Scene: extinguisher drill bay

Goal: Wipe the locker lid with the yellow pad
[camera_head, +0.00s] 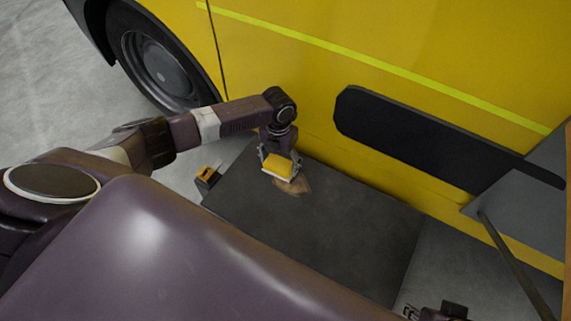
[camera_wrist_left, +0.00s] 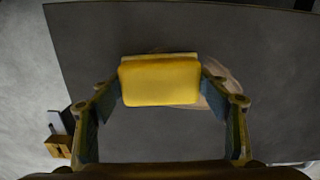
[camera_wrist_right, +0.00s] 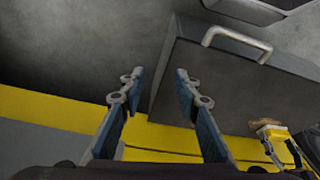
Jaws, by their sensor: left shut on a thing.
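The locker lid (camera_head: 330,230) is a flat dark grey panel beside the yellow vehicle. A tan-brown smudge (camera_head: 303,187) lies on it near its far left part. My left gripper (camera_head: 280,165) is shut on the yellow pad (camera_head: 278,166), which has a pale underside. The pad is at the smudge and hides part of it, also in the left wrist view (camera_wrist_left: 160,82). I cannot tell whether the pad touches the lid. My right gripper (camera_wrist_right: 158,80) is open and empty near the locker's side; only a bit of it shows at the bottom of the head view.
The yellow vehicle (camera_head: 440,50) with a wheel (camera_head: 160,62) stands along the locker's far side. A small orange and black object (camera_head: 207,178) is beside the lid's left edge. A handle (camera_wrist_right: 236,40) sticks out from the locker in the right wrist view. Most of the lid is clear.

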